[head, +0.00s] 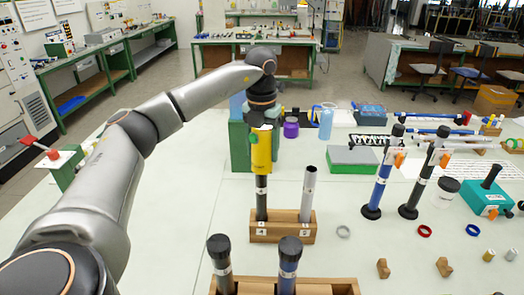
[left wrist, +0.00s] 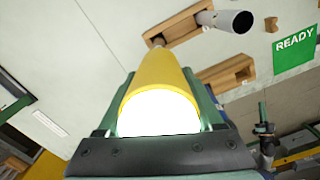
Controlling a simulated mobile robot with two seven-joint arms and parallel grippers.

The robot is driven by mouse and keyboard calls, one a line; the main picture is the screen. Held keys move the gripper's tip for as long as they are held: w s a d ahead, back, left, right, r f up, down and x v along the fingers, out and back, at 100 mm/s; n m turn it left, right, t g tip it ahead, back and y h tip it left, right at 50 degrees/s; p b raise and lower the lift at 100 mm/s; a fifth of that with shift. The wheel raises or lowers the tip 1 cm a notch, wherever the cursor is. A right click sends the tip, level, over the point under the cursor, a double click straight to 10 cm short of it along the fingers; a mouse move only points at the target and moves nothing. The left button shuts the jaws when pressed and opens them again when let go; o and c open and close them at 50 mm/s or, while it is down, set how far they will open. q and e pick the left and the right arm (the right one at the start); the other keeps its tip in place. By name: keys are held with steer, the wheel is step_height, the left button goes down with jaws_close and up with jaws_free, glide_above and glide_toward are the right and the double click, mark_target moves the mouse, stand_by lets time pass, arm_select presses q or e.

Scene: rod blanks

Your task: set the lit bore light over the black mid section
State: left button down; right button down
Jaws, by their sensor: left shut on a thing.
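A yellow bore light (head: 262,152) is upright in my left gripper (head: 262,128). In the left wrist view the bore light (left wrist: 160,88) has a bright white glowing end facing the camera, between the two green fingers. Directly below it in the head view stands a dark rod (head: 262,200), black with a paler band, in the left hole of a small wooden stand (head: 283,238). The light's lower end meets or overlaps the rod's top; I cannot tell whether they touch. A silver-grey tube (head: 309,190) stands in the right hole. My right gripper is not in view.
A nearer wooden rack (head: 340,285) holds two black-topped rods (head: 220,262) (head: 288,262). The table's left part is clear.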

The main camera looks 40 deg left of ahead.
arm_select(q)
steer(key=shift+s+f, duration=0.1)
steer(key=shift+f, duration=0.8)
steer(key=shift+c, duration=1.8)
jaws_free()
steer(key=o, duration=0.3)
steer(key=shift+w+a+f, duration=0.1)
steer(key=shift+w+a, duration=0.05)
steer(key=shift+w, duration=0.1)
steer(key=shift+s+r, duration=0.1)
steer(key=shift+r, duration=0.1)
steer(key=shift+r, duration=0.1)
steer(key=shift+r, duration=0.35)
step_height(320, 180, up, 11)
steer(key=shift+r, duration=0.1)
